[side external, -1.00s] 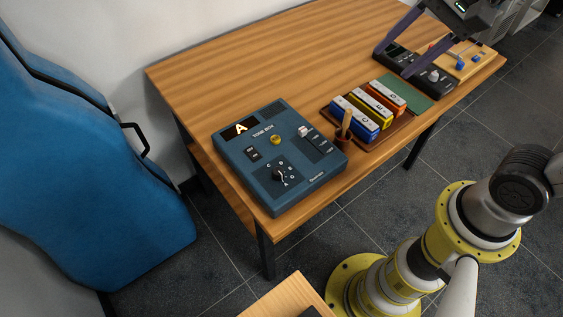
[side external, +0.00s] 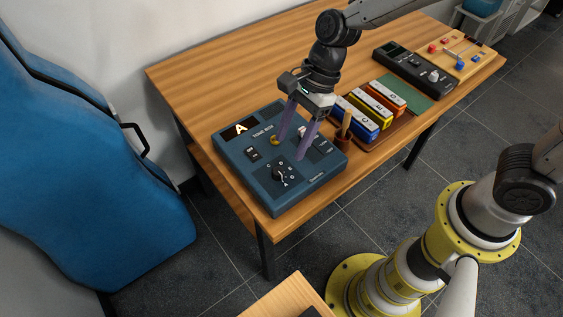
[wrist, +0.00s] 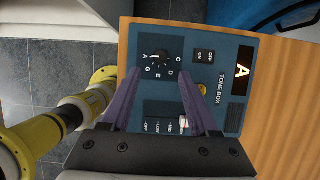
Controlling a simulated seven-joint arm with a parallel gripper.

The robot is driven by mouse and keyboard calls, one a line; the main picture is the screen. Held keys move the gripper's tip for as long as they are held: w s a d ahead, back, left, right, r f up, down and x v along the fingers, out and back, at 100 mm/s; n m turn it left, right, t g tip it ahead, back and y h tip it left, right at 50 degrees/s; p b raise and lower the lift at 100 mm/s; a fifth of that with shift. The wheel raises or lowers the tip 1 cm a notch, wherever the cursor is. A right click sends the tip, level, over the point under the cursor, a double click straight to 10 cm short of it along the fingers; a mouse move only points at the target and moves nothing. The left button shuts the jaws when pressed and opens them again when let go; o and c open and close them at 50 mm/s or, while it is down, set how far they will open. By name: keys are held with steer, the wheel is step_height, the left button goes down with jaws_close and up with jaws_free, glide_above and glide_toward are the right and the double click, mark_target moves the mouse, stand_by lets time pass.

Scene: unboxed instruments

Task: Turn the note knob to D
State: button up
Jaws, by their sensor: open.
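The blue tone box (side external: 237,165) lies on the wooden table, and its display (side external: 240,129) reads A. Its black note knob (side external: 279,174) sits among the letters A, C, D, E and G. The knob's white pointer mark is toward A in the wrist view (wrist: 159,57). My gripper (side external: 290,150) is open and empty, with its purple fingers pointing down above the box. In the wrist view my fingertips (wrist: 159,72) are on either side of the knob's line, apart from it. In the side view they are above the box's middle, behind the knob.
On the box are a yellow lamp or button (wrist: 202,89), an on/off switch (wrist: 204,56) and a slider (wrist: 184,122). The table behind is clear.

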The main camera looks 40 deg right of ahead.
mark_target(279, 170)
steer(key=x, duration=0.7)
steer(key=shift+a+f, duration=0.1)
steer(key=shift+c, duration=0.2)
jaws_close()
